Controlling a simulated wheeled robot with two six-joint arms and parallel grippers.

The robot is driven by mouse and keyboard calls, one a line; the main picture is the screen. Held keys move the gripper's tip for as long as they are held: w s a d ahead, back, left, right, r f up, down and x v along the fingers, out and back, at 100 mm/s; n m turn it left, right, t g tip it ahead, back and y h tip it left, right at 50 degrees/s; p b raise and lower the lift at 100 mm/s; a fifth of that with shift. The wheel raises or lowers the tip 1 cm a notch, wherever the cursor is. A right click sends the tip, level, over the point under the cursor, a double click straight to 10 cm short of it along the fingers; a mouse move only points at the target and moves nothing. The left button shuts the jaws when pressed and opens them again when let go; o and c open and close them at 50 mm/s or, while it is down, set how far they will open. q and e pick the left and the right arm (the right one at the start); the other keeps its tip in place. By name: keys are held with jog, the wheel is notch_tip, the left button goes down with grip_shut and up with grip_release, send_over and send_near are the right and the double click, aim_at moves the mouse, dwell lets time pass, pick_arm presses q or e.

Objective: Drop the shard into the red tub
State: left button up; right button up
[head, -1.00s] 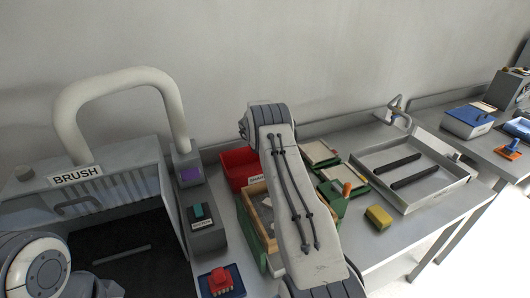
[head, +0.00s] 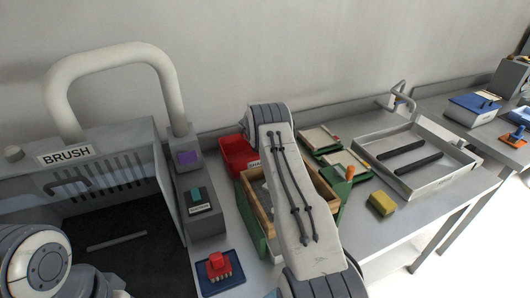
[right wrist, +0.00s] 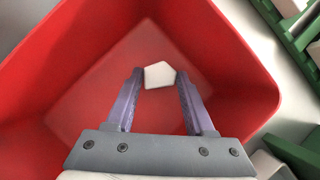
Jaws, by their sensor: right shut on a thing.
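The red tub (head: 237,152) stands at the back of the bench, left of my right arm. Its inside fills much of the right wrist view (right wrist: 235,75). The shard (right wrist: 160,75), a small pale angular piece, is held between the purple fingertips of my right gripper (right wrist: 160,82). The gripper points down into the tub, with the red walls around it and the tub floor beyond the shard. In the head view my right arm hides the right gripper and the shard. My left gripper is out of view; only part of my left arm shows at lower left.
A green and wooden-framed box (head: 254,203) stands in front of the tub, partly behind my right arm. Left are the BRUSH cabinet (head: 105,150) and a grey switch box (head: 204,214). Right are a yellow block (head: 381,204) and a metal tray (head: 440,180).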

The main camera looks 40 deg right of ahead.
jog(key=o, duration=1.4)
jog(key=shift+r, duration=0.1)
